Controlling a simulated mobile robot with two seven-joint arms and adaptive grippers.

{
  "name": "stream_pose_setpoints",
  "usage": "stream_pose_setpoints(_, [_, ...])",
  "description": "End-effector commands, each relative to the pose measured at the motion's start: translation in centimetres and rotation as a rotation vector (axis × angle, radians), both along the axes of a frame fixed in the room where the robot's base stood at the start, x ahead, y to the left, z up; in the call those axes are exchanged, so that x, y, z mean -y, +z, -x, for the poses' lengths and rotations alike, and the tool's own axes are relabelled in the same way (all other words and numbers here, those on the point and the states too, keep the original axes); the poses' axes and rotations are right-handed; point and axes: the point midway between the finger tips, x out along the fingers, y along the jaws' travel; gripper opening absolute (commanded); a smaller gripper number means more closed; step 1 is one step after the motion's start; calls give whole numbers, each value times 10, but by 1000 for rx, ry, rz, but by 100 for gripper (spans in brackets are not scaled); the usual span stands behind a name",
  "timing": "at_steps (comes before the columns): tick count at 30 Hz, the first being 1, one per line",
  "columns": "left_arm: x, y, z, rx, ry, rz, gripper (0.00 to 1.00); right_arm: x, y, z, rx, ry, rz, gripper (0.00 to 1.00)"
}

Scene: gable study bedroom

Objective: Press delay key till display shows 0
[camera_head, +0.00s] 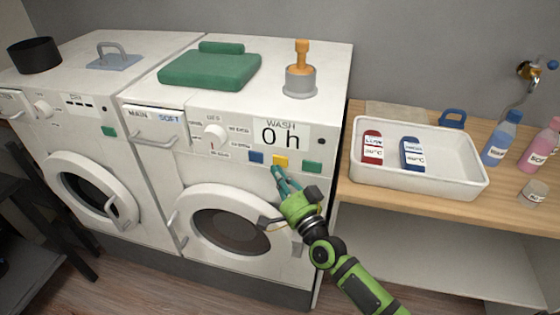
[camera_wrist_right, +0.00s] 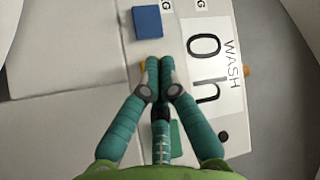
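The right washing machine's display (camera_head: 281,135) reads "WASH 0 h"; it also shows sideways in the right wrist view (camera_wrist_right: 205,70). Below it are a blue key (camera_head: 256,157), a yellow key (camera_head: 281,161) and a green key (camera_head: 312,167). None has a legible label. My right gripper (camera_head: 279,172) is at the yellow key, its fingertips together and just below it. In the right wrist view the fingertips (camera_wrist_right: 159,62) cover most of the yellow key; I cannot tell whether they touch it. The blue key (camera_wrist_right: 147,22) is clear of them. My left gripper is not in view.
A second washing machine (camera_head: 85,130) stands at left. A white tray (camera_head: 420,178) with red and blue bottles is on the wooden counter at right.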

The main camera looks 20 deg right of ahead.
Motion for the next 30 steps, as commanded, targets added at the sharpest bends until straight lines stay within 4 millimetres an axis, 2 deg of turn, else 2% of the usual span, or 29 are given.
stream_pose_setpoints(5, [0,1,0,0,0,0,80,-2,0,2,-1,1,-1,0])
stream_pose_setpoints(20, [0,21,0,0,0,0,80,-27,1,39,-2,1,-2,0])
stream_pose_setpoints(30, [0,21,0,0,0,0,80,-28,0,42,0,1,0,0])
